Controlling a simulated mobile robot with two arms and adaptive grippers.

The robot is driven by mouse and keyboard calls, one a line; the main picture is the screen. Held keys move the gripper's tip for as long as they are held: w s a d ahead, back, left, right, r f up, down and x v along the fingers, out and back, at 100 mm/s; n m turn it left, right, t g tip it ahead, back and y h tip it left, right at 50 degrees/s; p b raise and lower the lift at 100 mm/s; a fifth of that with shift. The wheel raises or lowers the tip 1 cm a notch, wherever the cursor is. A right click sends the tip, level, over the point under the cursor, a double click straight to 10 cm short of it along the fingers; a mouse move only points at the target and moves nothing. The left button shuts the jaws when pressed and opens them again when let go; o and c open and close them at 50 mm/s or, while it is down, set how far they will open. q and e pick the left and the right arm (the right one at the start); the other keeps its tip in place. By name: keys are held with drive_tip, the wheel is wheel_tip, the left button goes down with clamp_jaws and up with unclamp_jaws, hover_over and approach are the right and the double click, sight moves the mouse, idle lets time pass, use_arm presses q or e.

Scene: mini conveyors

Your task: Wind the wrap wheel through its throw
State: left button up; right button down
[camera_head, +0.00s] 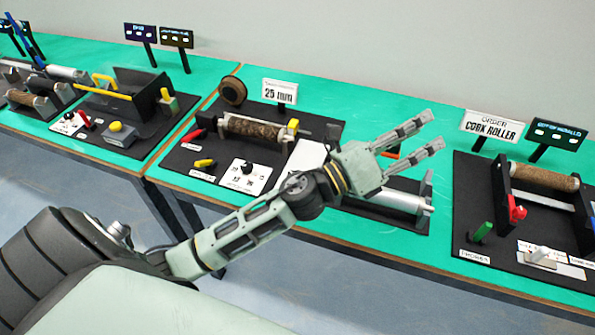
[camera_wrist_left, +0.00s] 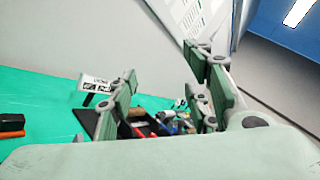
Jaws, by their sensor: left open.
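My left gripper (camera_head: 434,131) is open and empty, held above the green bench with its fingers pointing right. Its two spread fingers also show in the left wrist view (camera_wrist_left: 163,100). In the head view a cork-covered roller (camera_head: 254,128) lies in the middle station, left of the gripper. A round brown wheel-like roll (camera_head: 232,91) stands behind it. I cannot tell which part is the wrap wheel. At the right station, another cork roller (camera_head: 543,178) has a red handle (camera_head: 516,210) at its left end. The gripper is apart from both rollers. My right gripper is not in view.
A "25 mm" sign (camera_head: 280,91) stands behind the middle station; a "cork roller" order sign (camera_head: 492,126) stands behind the right one. A silver roller (camera_head: 402,201) lies below the gripper. Green bench (camera_head: 345,92) is bare between the signs.

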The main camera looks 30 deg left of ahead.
use_arm(q)
drive_tip(key=s+d+m+g+h, duration=0.3)
drive_tip(key=d+m+g+h, duration=0.35)
drive_tip(key=m, duration=0.75)
drive_tip(key=m+g+y, duration=1.2)
drive_tip(key=m+y, duration=0.6)
drive_tip(key=m, duration=0.2)
approach(297, 172)
drive_tip(key=shift+s+d+f+t, duration=0.3)
drive_tip(key=shift+s+d, duration=0.2)
drive_tip(key=shift+s, duration=0.25)
drive_tip(key=shift+a+f, duration=0.15)
drive_tip(key=shift+f, duration=0.1)
wheel_tip(297, 172, down, 6)
drive_tip(key=shift+f+p, duration=0.1)
drive_tip(key=shift+p, duration=0.95)
drive_tip(key=shift+f, duration=0.5)
